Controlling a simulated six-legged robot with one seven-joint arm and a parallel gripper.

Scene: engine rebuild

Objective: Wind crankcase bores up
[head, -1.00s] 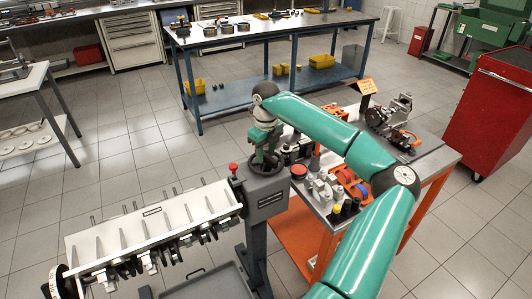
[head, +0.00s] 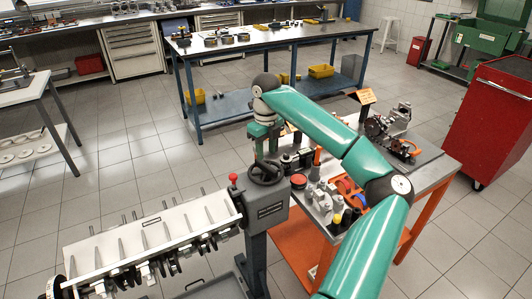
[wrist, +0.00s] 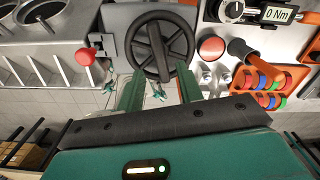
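The pale crankcase (head: 150,232) hangs on the stand at lower left, its ribbed side facing up and crank parts along its near edge. In the wrist view, round bores (wrist: 42,12) open at the top left of the crankcase. The dark handwheel (head: 268,173) sits on top of the grey stand gearbox (head: 266,206); it also shows in the wrist view (wrist: 160,48) with a bar across its middle. My gripper (head: 266,150) is above the handwheel. In the wrist view its two green fingers (wrist: 159,82) are apart and overlap the wheel's lower rim, with nothing between them gripped.
A red knob (head: 233,178) stands beside the handwheel. An orange cart (head: 428,178) with tools and parts is close on the right. A red cabinet (head: 495,125) stands farther right, and a blue bench (head: 270,46) behind. Tiled floor is open between bench and stand.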

